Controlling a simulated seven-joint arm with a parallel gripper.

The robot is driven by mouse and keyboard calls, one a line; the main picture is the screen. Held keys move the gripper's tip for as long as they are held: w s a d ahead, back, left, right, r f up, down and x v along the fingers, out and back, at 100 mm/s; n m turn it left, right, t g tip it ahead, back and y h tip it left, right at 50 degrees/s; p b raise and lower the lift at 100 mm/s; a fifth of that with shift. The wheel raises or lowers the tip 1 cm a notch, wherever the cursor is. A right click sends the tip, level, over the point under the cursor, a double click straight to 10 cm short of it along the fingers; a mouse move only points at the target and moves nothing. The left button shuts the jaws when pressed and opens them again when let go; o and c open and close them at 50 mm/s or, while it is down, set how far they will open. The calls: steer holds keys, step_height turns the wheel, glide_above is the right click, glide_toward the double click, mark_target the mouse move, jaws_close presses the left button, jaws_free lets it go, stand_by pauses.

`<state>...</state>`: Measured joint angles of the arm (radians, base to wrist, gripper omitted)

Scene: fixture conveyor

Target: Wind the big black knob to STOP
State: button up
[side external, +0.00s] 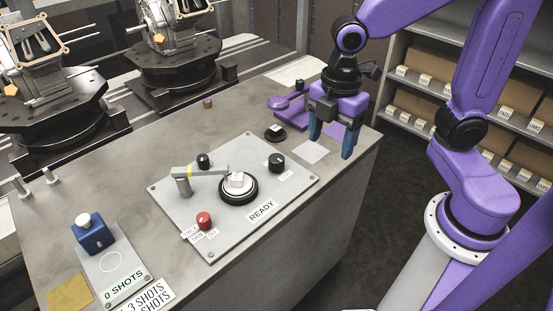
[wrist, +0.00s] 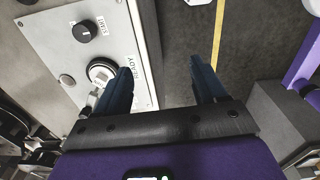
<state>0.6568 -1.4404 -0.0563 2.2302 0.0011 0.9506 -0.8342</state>
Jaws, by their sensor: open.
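A black knob (side external: 276,162) with a white pointer line stands on the light grey panel (side external: 215,245), at its back right corner. In the wrist view the knob (wrist: 86,32) is at upper left, beside a label that seems to read START. I cannot read a STOP label. A smaller black knob (side external: 204,161) stands further left on the panel. My gripper (side external: 331,141) is open and empty, to the right of the panel near the bench's right end. In the wrist view its blue fingers (wrist: 160,68) are spread apart, with the knob outside them to the left.
The panel also carries a white button in a black ring (side external: 238,189), a grey lever post (side external: 183,185), a red knob (side external: 204,221) and a READY label (side external: 261,210). A blue box (side external: 93,236) stands at the bench's front left. A purple object (side external: 287,108) lies behind my gripper.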

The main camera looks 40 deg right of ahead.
steer(key=w+n, duration=0.4)
steer(key=w, duration=0.4)
steer(key=n, duration=0.4)
glide_above(276, 157)
steer(key=f, duration=0.1)
step_height(276, 157, down, 18)
steer(key=shift+s+r, duration=0.1)
steer(key=shift+r, duration=0.05)
steer(key=shift+c, duration=0.4)
steer(key=c, duration=1)
